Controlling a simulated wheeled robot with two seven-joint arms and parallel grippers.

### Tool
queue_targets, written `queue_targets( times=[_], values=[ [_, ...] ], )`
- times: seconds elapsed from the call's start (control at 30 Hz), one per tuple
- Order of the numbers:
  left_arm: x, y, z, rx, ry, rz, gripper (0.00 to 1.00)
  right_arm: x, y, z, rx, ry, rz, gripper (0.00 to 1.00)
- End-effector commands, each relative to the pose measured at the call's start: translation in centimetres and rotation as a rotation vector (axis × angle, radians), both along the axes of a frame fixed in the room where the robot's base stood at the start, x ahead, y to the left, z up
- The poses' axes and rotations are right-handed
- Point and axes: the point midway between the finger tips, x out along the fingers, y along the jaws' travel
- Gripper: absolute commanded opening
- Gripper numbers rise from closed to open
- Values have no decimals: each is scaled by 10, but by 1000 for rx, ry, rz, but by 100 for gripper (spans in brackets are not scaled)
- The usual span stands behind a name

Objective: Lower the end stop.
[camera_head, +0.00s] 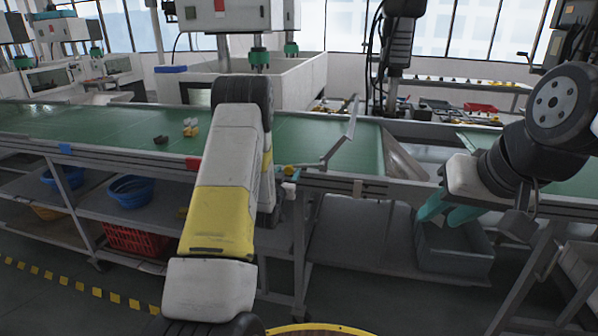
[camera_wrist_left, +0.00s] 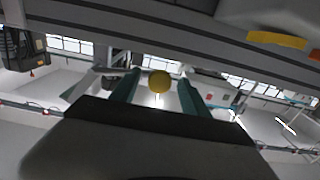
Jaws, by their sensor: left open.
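The end stop (camera_head: 351,121) is a thin grey metal plate, raised and tilted above the green conveyor belt (camera_head: 300,134). A thin arm runs from it to the belt's near rail, close to a yellow knob (camera_head: 289,170). In the left wrist view the yellow knob (camera_wrist_left: 160,82) appears between the teal fingertips of my left gripper (camera_wrist_left: 160,88), which is open; contact is not visible. My left arm hides that gripper's fingers in the head view. My right gripper (camera_head: 449,211) points down at the right, its teal fingers apart, with nothing visible between them.
A grey bin (camera_head: 455,250) stands below my right gripper. Small dark and pale parts (camera_head: 190,129) lie on the belt at left. The belt around the stop is clear.

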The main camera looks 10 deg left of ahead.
Motion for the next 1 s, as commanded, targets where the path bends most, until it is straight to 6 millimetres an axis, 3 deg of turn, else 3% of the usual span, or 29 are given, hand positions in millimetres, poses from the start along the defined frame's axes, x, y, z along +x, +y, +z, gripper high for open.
queue_targets(
  times=[0.33, 0.6, 1.0],
  values=[
    [6, 0, 0, 0, 0, 0, 54, 0, 0, 0, 0, 0, 0, 36],
    [6, 0, 0, 0, 0, 0, 1, 0, 0, 0, 0, 0, 0, 36],
    [5, 0, 0, 0, 0, 0, 0, 0, 0, 0, 0, 0, 0, 36]
  ],
)
